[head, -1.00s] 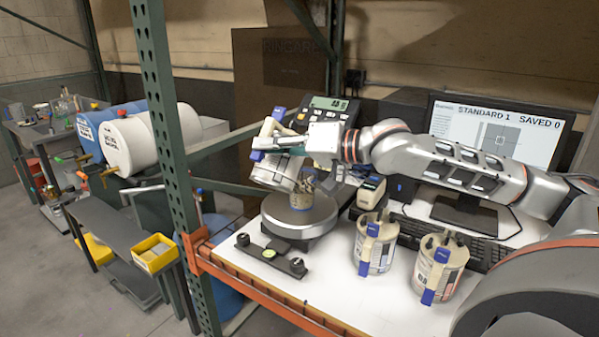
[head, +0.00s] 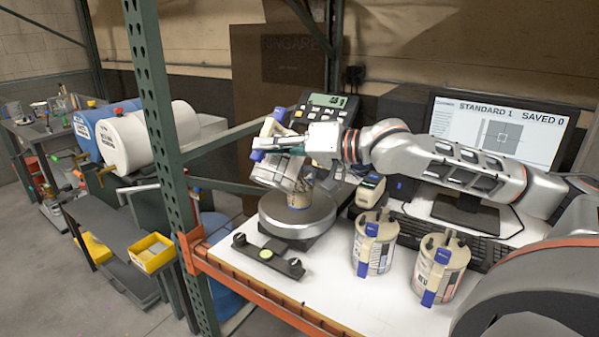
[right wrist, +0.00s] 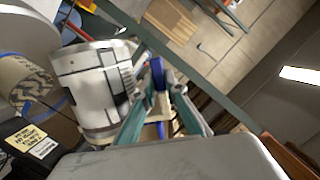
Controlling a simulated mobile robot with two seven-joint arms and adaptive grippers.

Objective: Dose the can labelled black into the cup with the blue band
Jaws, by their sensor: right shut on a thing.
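My right gripper (head: 285,146) is shut on the handle of a white-and-grey can (head: 283,171), held tilted above the scale. The can also shows in the right wrist view (right wrist: 95,85), with dark label blocks; its colour name is not readable. A beige cup (head: 300,199) stands on the round scale pan (head: 297,222), just below and right of the can, partly hidden by it. The cup also shows in the right wrist view (right wrist: 24,82) at the left edge. My left gripper is not in view.
Two lidded cans with blue parts, one (head: 375,247) left of the other (head: 440,272), stand on the white bench right of the scale. A black bar fixture (head: 266,257) lies in front. A green rack post (head: 160,130) rises at left. A monitor (head: 495,140) and keyboard stand behind.

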